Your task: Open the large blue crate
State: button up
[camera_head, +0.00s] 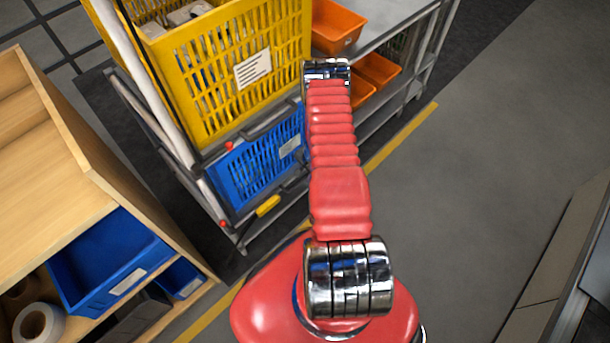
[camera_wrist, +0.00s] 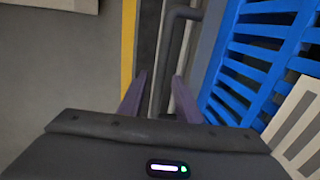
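The large blue crate (camera_head: 255,165) has slatted sides and a white label, and sits below a yellow crate in a rack. A dark grey bar (camera_head: 272,118) runs along its upper front edge, and a yellow grip (camera_head: 268,206) is low on its front. In the wrist view the crate's blue slats (camera_wrist: 245,75) fill the right side, with part of the label at the lower right. My gripper (camera_wrist: 159,76) is open, its two fingers apart, left of the slats. A bent dark grey tube (camera_wrist: 172,45) lies ahead, around the gap; I cannot tell whether it is between the fingers. The head view hides my gripper.
The yellow crate (camera_head: 215,85) is full of items. Orange bins (camera_head: 336,28) stand on grey shelves at the back. A wooden shelf (camera_head: 50,190) with a blue bin (camera_head: 100,265) is at left. Grey floor (camera_head: 470,170) is clear at right, with a yellow line beside the rack.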

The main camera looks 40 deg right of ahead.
jog(key=shift+c, duration=0.5)
grip_shut()
